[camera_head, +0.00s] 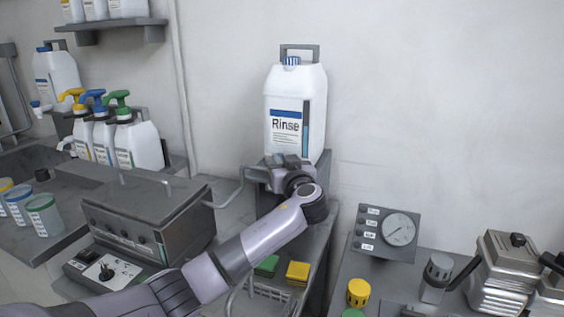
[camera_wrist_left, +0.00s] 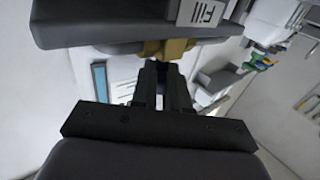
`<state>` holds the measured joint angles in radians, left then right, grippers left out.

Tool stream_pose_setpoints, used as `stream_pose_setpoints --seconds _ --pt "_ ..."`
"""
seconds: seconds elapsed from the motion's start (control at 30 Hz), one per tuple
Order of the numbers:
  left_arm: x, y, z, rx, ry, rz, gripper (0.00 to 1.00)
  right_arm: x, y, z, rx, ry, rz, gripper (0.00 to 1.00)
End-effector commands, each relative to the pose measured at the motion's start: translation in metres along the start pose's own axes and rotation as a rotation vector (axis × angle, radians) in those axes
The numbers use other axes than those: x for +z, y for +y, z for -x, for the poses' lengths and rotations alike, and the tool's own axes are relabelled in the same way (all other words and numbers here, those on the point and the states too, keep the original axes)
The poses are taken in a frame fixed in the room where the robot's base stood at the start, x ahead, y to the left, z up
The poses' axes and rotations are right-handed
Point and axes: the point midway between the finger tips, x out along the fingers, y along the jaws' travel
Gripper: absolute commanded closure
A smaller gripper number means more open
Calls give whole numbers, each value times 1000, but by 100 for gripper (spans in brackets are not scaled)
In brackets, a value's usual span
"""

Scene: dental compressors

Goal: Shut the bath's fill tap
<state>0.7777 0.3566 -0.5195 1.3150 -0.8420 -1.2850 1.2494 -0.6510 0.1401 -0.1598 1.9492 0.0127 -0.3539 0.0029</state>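The white Rinse canister (camera_head: 296,105) stands on a grey stand behind my left arm. In the left wrist view a grey block with a label reading "Fill" (camera_wrist_left: 202,12) is at the top, with a brass-coloured tap part (camera_wrist_left: 168,49) below it. My left gripper (camera_wrist_left: 162,70) points at this brass part, its two dark fingers close together with a narrow gap. Whether they grip the part is not clear. In the head view my left gripper (camera_head: 290,165) is at the stand's top, its fingers mostly hidden by my wrist. A grey lidded bath (camera_head: 150,225) sits to the left. My right gripper is not in view.
A yellow block (camera_head: 297,272) and a green block lie beneath my forearm. A gauge panel (camera_head: 388,232) and metal equipment (camera_head: 505,272) are at the right.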

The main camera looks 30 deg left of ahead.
Motion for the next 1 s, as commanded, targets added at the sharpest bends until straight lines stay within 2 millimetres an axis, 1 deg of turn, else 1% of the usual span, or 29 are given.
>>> stream_pose_setpoints --seconds 0.27,0.47,0.77,1.0 --pt "-1 0 0 7 4 1 100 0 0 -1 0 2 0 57" --pt "-1 -2 0 67 5 3 100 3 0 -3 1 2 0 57" --pt "-3 -6 -1 275 8 3 100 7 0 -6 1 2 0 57" --pt "-6 -9 -2 455 9 2 100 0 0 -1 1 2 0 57"
